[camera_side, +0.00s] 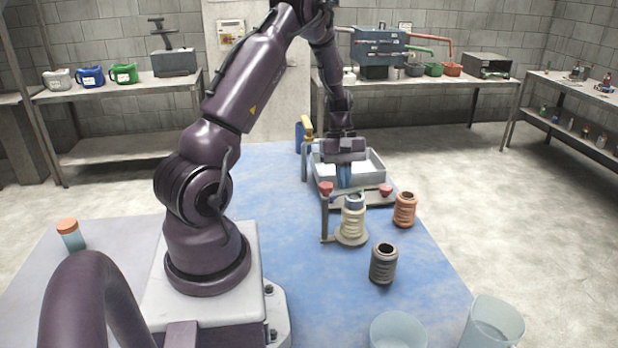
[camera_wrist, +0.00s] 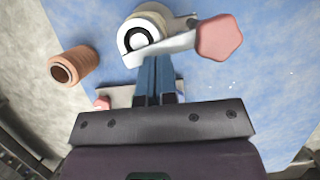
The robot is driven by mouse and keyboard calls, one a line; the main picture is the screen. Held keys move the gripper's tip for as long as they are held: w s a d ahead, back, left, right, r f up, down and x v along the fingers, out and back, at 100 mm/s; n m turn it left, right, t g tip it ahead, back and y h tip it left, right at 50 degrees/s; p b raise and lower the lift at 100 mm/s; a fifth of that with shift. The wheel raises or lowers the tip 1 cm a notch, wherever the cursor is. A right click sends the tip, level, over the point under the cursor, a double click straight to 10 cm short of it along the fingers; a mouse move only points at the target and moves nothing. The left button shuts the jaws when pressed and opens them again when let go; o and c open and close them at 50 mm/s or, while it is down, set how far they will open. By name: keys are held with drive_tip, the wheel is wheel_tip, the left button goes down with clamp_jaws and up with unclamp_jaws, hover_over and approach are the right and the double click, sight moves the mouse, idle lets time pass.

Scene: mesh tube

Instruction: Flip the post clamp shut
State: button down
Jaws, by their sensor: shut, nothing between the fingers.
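The post clamp stands beside a cream ribbed tube (camera_side: 352,228), with its red knob (camera_side: 326,188) at the top of a grey post (camera_side: 324,220). In the wrist view the clamp's grey arm (camera_wrist: 178,44) runs from beside the tube's round top (camera_wrist: 142,35) to the large red knob (camera_wrist: 220,37). My gripper (camera_side: 344,184) points down, its blue fingers together and empty, just behind the tube's top. In the wrist view the fingertips (camera_wrist: 156,60) are at the near edge of the clamp arm. I cannot tell whether they touch it.
An orange ribbed tube (camera_side: 404,210) and a dark one (camera_side: 383,263) stand on the blue table (camera_side: 290,240). A white tray (camera_side: 368,165) lies behind my gripper, with a second red knob (camera_side: 386,190) before it. Clear containers (camera_side: 492,325) stand at the front right.

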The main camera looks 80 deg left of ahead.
drive_tip(key=shift+d+m, duration=0.15)
drive_tip(key=shift+m, duration=0.15)
idle(0.5)
idle(0.5)
drive_tip(key=a+r, duration=0.7)
drive_tip(key=r, duration=0.2)
drive_tip(key=shift+s+a+r, duration=0.2)
drive_tip(key=shift+s+a, duration=0.15)
drive_tip(key=shift+s, duration=0.1)
